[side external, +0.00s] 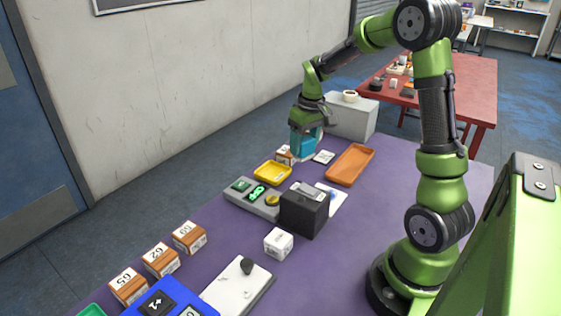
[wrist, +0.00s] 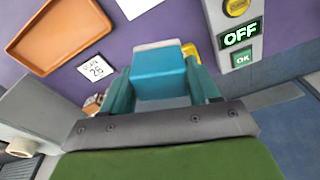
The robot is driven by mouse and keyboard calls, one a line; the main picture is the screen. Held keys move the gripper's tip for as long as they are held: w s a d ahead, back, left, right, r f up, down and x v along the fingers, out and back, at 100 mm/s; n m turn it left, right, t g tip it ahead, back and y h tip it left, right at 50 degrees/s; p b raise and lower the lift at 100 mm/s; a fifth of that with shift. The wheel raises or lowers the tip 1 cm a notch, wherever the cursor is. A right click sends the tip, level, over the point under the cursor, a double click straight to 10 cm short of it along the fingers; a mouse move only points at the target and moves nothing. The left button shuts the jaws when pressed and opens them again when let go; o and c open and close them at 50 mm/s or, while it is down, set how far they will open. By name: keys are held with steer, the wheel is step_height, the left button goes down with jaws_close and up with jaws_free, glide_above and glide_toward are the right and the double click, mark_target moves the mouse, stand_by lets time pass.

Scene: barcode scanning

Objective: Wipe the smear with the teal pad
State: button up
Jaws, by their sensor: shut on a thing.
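My gripper (side external: 305,128) is shut on a teal pad (side external: 304,145), a blocky piece held upright at the far end of the purple table. In the wrist view the teal pad (wrist: 160,78) sits between the two fingers, with a pale grey edge on its far side. I cannot tell whether its underside touches anything. I cannot make out the smear in either view. A white board (side external: 238,288) with a dark knob lies at the near end of the table.
A yellow tray (side external: 272,171), an orange tray (side external: 350,165) and a small card (side external: 323,157) lie near the pad. A grey box (side external: 352,117) stands behind. A black box (side external: 304,210) and button panel (side external: 252,198) are nearer. Purple table is clear right of the orange tray.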

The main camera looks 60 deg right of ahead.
steer(key=s+d+f+n, duration=0.1)
steer(key=s+d, duration=0.3)
steer(key=s, duration=0.3)
steer(key=shift+s+a+f+n, duration=0.15)
steer(key=shift+f+n, duration=0.25)
steer(key=shift+f, duration=0.95)
steer(key=shift+s+f+n, duration=0.15)
steer(key=shift+f+n, duration=0.25)
steer(key=shift+f, duration=0.95)
steer(key=shift+s+a+f+n, duration=0.15)
steer(key=shift+f+n, duration=0.25)
steer(key=shift+f, duration=0.95)
steer(key=shift+a+f, duration=0.45)
steer(key=shift+f, duration=0.15)
steer(key=shift+c, duration=0.4)
steer(key=shift+a, duration=3.25)
steer(key=shift+d, duration=3.9)
steer(key=shift+s+a, duration=0.3)
steer(key=shift+a, duration=3.5)
steer(key=shift+d, duration=3.55)
steer(key=shift+d+r, duration=0.15)
steer(key=shift+d, duration=0.05)
step_height(320, 180, up, 8)
